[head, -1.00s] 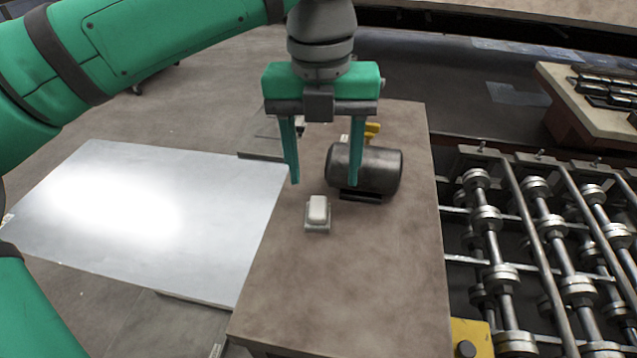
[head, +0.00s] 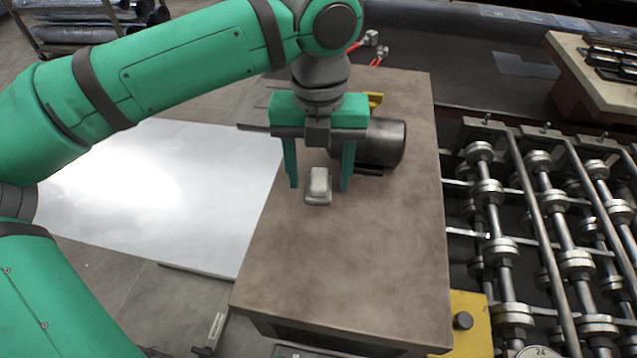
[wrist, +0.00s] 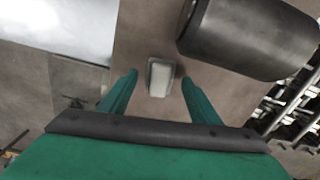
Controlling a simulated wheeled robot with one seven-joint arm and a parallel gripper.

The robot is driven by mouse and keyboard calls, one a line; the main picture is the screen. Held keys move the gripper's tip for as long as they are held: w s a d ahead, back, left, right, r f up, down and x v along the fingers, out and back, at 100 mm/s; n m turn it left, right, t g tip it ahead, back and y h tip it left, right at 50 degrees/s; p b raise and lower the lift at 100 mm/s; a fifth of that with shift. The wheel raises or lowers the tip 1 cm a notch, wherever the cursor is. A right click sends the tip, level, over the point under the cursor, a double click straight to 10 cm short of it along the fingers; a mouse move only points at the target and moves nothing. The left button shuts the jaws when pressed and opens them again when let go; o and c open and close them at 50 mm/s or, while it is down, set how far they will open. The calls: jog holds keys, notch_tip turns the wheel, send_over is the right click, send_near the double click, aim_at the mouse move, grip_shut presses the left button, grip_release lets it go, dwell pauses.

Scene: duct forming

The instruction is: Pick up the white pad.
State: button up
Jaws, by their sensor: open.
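The white pad (head: 319,182) is a small pale block with rounded edges, lying on a slightly larger grey base on the brown table. In the wrist view the pad (wrist: 160,78) shows ahead of my fingertips, midway between them. My gripper (head: 320,188) is open and empty, its two green fingers pointing down, one on each side of the pad in the head view. In the wrist view my gripper (wrist: 158,84) shows a clear gap between each finger and the pad. I cannot tell how far the fingertips are above the table.
A dark cylinder (head: 384,142) lies just behind and right of the pad, close to my right finger. A yellow item (head: 375,99) is behind it. A shiny metal sheet (head: 210,190) lies to the left, a roller conveyor (head: 495,230) to the right. The table's front (head: 345,265) is clear.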

aim_at(320, 178)
jog(key=shift+f, duration=0.65)
jog(key=c, duration=1.2)
notch_tip(320, 178, up, 10)
jog(key=shift+r, duration=0.1)
jog(key=o, duration=0.5)
jog(key=c, duration=0.3)
jog(key=shift+w, duration=0.1)
